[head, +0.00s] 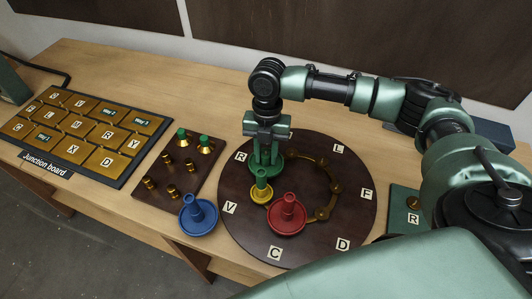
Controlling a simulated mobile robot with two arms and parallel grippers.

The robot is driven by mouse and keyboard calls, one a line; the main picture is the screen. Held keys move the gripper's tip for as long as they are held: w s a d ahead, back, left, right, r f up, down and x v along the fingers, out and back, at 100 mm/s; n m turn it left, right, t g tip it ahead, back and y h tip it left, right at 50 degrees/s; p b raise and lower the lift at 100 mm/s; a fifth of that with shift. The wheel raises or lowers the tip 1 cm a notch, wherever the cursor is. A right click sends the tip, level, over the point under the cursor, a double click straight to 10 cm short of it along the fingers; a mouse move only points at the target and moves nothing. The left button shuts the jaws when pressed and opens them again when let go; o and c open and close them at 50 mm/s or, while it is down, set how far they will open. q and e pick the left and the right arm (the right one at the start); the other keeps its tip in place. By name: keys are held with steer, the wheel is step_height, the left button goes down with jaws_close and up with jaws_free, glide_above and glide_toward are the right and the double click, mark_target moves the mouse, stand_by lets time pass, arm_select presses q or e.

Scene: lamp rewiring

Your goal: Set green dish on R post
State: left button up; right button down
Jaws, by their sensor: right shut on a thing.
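My right gripper (266,143) reaches down over the round dark board (335,240), near its R label (241,156). It is shut on the green dish (263,169), at the dish's stem. The green dish is upright at the R side of the board, just behind the yellow dish (261,193). The gripper hides the dish's upper part. Any post under the dish is hidden, and I cannot tell whether the dish rests on it or is a little above. My left gripper is not in view.
A brown peg board (152,190) and the junction board (92,135) lie left. A green R plate (404,199) is at right.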

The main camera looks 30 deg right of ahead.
mark_target(266, 151)
steer(key=shift+f, duration=0.5)
steer(key=c, duration=1)
jaws_free()
steer(key=shift+c, duration=0.2)
steer(key=r, duration=0.2)
steer(key=r+b, duration=0.1)
steer(key=r, duration=0.3)
steer(key=shift+w+d+r+b, duration=0.25)
steer(key=shift+w+r+b, duration=0.05)
steer(key=shift+w+b, duration=0.1)
steer(key=shift+r, duration=0.6)
